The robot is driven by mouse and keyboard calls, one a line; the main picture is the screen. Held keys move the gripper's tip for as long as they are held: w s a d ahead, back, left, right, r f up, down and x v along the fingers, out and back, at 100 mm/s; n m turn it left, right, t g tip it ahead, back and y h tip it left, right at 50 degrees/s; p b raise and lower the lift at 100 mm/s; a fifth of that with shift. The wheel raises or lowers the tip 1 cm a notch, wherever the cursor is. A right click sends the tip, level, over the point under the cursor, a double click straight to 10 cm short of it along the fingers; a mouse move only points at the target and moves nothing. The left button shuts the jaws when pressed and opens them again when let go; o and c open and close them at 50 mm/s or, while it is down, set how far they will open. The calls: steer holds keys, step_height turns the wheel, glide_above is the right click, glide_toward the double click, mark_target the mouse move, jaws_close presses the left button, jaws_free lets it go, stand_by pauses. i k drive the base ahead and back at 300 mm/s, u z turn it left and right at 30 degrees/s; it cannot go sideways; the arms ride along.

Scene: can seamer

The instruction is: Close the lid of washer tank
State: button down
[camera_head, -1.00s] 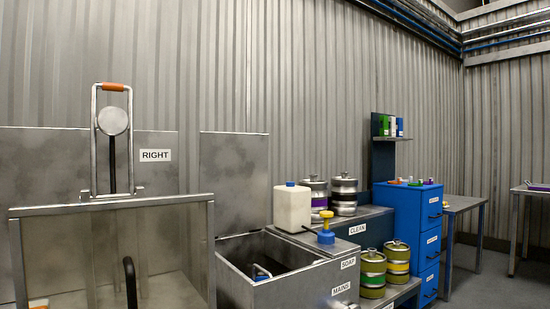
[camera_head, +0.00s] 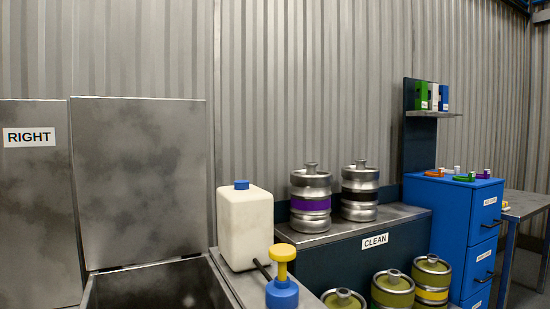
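The washer tank (camera_head: 215,268) is at the lower left, cut off by the bottom edge of the picture. Its metal lid (camera_head: 140,180) stands upright at the back of the tank, so the tank is open. The lid leans near the wall and shows a plain, blotchy grey face. Most of the tank's inside is out of the frame. My gripper is not in view.
A white jug (camera_head: 245,228) with a blue cap and a blue and yellow pump (camera_head: 282,280) stand right of the tank. Several kegs (camera_head: 311,200) stand on and below the CLEAN bench (camera_head: 400,218). A blue drawer cabinet (camera_head: 452,235) is further right. A panel marked RIGHT (camera_head: 35,200) is left.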

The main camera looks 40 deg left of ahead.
mark_target(140, 164)
steer(key=u, duration=0.15)
steer(key=i, duration=1.6)
steer(key=u, duration=1.25)
steer(key=i, duration=0.9)
steer(key=u, duration=1)
